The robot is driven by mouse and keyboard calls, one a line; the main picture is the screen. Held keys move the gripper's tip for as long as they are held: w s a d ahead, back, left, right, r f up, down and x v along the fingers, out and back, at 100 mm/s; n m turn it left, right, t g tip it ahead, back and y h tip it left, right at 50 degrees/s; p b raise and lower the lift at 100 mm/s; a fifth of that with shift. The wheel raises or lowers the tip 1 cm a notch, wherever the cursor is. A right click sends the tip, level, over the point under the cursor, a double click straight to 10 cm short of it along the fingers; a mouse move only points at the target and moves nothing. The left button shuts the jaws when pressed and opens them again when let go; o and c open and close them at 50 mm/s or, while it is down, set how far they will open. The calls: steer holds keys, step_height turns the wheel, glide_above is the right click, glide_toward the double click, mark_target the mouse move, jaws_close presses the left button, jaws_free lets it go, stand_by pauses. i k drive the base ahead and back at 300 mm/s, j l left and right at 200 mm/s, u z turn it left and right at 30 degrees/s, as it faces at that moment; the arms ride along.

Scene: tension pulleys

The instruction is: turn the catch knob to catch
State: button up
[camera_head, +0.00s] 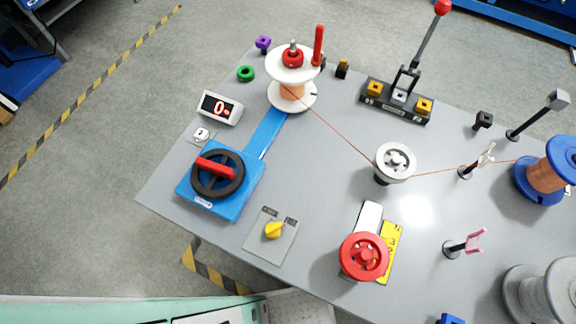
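The catch knob (274,230) is a yellow knob on a flat grey plate (261,246) near the front edge of the table. Two small dark labels (291,220) sit along the plate's far side, one toward the left and one toward the right. Their lettering is too small to read. I cannot tell for sure which label the knob points at. Nothing touches the knob. My gripper does not show in this view.
A blue crank unit (251,178) with a black wheel stands left of the knob plate. A red wheel (363,257) stands to the right. A red line runs from the white spool (293,64) past a grey pulley (394,162). The grey table (325,190) is clear behind the plate.

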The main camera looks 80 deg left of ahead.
mark_target(272, 229)
steer(key=u, duration=2.3)
steer(key=k+l+u, duration=0.1)
steer(key=k, duration=0.5)
